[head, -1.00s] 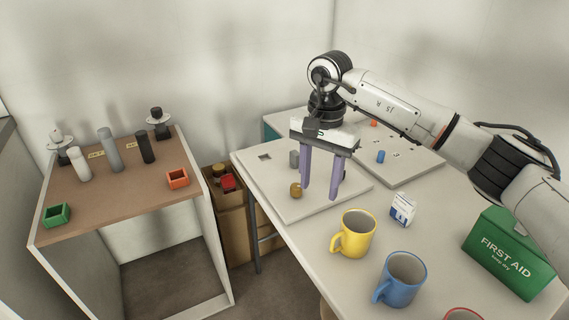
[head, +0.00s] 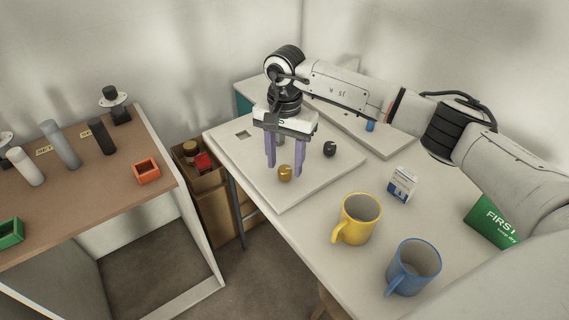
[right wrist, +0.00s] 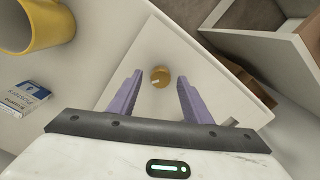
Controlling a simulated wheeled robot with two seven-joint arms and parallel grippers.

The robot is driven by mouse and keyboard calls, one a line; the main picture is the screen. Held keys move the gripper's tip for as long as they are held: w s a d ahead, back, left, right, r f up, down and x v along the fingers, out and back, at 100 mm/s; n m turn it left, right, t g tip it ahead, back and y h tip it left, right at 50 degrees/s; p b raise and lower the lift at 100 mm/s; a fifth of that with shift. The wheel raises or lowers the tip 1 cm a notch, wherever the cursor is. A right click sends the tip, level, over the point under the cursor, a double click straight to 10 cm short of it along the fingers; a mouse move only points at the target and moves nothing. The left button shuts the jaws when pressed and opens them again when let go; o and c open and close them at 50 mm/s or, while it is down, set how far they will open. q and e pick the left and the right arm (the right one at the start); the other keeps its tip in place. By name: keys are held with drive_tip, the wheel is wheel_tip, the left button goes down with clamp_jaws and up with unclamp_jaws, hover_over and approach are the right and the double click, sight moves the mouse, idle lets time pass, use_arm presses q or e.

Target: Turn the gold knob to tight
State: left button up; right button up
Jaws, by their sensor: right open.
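The gold knob (head: 285,173) is a small round knob on the white board (head: 240,160) on the table. In the right wrist view the knob (right wrist: 160,77) shows a pale mark on its face. My right gripper (head: 285,166) points down with its purple fingers spread. In the right wrist view the open right gripper (right wrist: 160,82) has one fingertip to each side of the knob, with gaps; whether they reach its height is unclear. I cannot read any tight label. My left gripper is not in view.
A black knob (head: 330,149) is on the same board, right of the gripper. A yellow mug (head: 357,218), a blue mug (head: 414,267) and a small carton (head: 402,185) stand nearer on the table. A green first aid box (head: 492,222) is partly behind my right arm.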

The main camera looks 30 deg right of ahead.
drive_tip(key=shift+f, duration=0.65)
drive_tip(key=c, duration=1.1)
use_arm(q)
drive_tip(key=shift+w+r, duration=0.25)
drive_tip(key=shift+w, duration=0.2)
